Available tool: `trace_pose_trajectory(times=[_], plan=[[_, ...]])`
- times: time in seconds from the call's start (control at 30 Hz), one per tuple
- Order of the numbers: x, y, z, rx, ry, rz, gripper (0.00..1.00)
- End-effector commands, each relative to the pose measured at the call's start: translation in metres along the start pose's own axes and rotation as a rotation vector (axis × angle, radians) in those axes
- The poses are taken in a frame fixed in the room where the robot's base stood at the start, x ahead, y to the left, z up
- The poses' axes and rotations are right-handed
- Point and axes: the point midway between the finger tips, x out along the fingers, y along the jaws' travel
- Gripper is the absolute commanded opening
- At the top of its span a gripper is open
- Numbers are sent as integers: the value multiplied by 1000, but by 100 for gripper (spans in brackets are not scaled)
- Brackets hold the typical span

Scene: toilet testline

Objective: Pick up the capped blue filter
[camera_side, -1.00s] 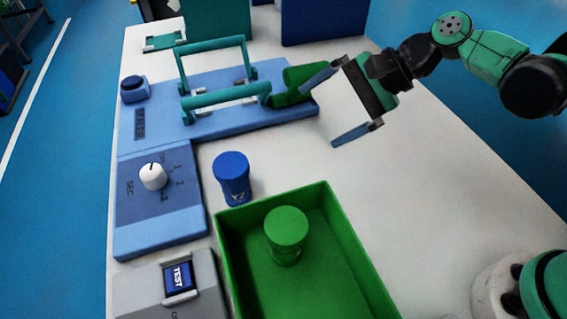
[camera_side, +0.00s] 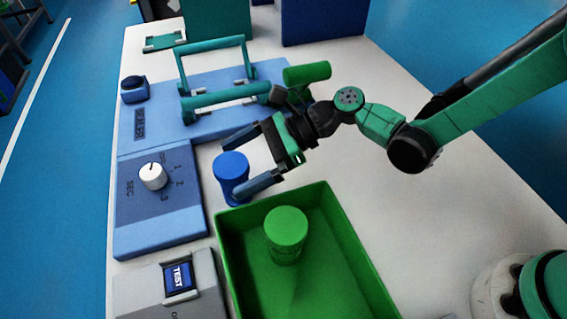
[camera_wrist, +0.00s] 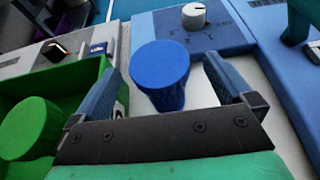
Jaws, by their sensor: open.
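The capped blue filter (camera_side: 231,174) stands upright on the white table, between the control panel and the green tray. In the wrist view the filter (camera_wrist: 160,72) is seen from above, its blue cap facing the camera, between the two fingers and ahead of the palm. My gripper (camera_side: 247,174) is open, its blue fingers reaching around the filter's sides. One finger hides part of its lower body in the side view. Whether a finger touches it I cannot tell. In the wrist view my gripper (camera_wrist: 165,85) holds nothing clamped.
A green tray (camera_side: 345,222) holding a capped green filter (camera_side: 286,232) is just in front. The blue panel with a white knob (camera_side: 153,176) lies left. The sealer (camera_side: 225,97) with teal handles and a green cylinder (camera_side: 308,73) are behind.

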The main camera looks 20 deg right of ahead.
Motion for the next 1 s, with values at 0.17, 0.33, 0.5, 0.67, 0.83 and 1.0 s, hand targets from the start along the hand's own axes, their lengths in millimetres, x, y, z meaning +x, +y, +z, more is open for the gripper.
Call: trace_pose_trajectory(times=[0.17, 0.33, 0.5, 0.67, 0.83, 1.0], plan=[[1, 0, 0, 0, 1, -1, 100], [0, 0, 0, -1, 1, -1, 66], [0, 0, 0, -1, 1, -1, 18], [0, 0, 0, -1, 0, -1, 9], [0, 0, 2, -1, 0, -1, 9], [-4, 0, 11, -1, 0, -1, 9]])
